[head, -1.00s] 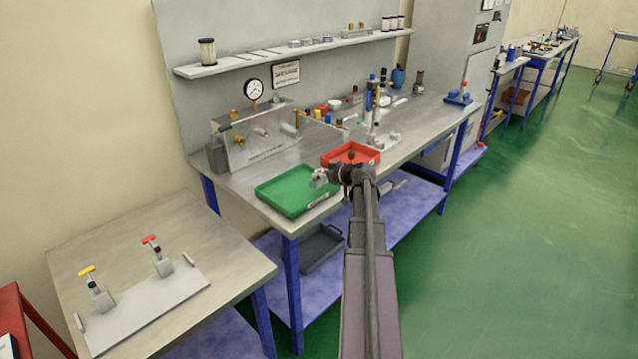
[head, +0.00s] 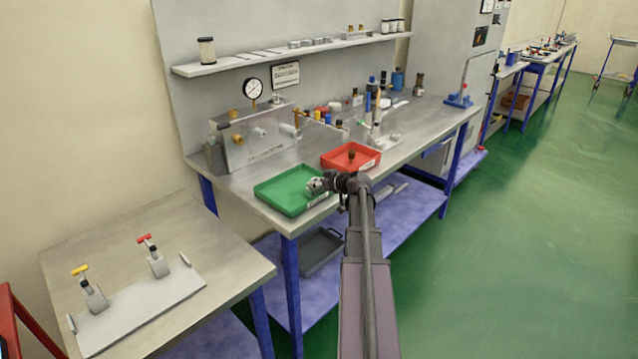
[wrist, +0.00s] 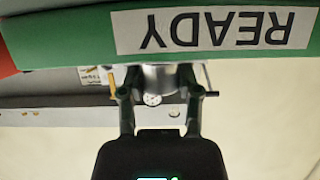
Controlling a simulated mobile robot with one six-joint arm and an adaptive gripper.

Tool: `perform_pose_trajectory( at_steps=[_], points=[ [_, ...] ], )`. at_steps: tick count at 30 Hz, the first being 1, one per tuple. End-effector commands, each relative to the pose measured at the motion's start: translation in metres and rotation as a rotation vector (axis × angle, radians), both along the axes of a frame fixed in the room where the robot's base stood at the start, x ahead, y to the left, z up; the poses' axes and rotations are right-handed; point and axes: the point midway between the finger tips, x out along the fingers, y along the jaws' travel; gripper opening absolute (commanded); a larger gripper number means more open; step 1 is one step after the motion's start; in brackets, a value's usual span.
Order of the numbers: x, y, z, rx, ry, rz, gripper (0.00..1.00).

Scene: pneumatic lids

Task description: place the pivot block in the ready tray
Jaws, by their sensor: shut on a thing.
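My gripper (head: 318,186) is over the right edge of the green tray (head: 282,199) on the main bench. In the wrist view my gripper (wrist: 160,95) has both fingers closed on a grey metal piece, the pivot block (wrist: 160,77), partly hidden by the fingers. The green tray's wall (wrist: 70,35) fills the top of that view, with a white label reading READY, upside down. I cannot tell whether the block touches the tray. The tray's visible floor is empty.
A red tray (head: 376,160) with a small dark part (head: 352,155) stands just right of the green one. A clear-fronted fixture (head: 250,145) with a gauge stands behind. A lower table (head: 150,235) at left carries a plate with two T-handled clamps.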

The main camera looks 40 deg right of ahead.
Motion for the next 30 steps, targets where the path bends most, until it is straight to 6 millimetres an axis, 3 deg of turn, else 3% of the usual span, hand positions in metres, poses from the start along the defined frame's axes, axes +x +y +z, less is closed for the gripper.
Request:
perform_pose_trajectory(
  at_steps=[5, 6, 9, 26, 30],
  points=[
    [0.000, 0.000, -0.004, 0.000, 0.000, 0.000, 0.00],
    [0.000, 0.000, -0.003, 0.000, 0.000, 0.000, 0.53],
    [0.000, 0.000, -0.003, 0.000, 0.000, 0.000, 0.78],
    [0.000, 0.000, 0.001, 0.000, 0.000, 0.000, 0.78],
    [-0.012, 0.000, 0.006, 0.000, 0.000, -0.001, 0.78]
  ],
)
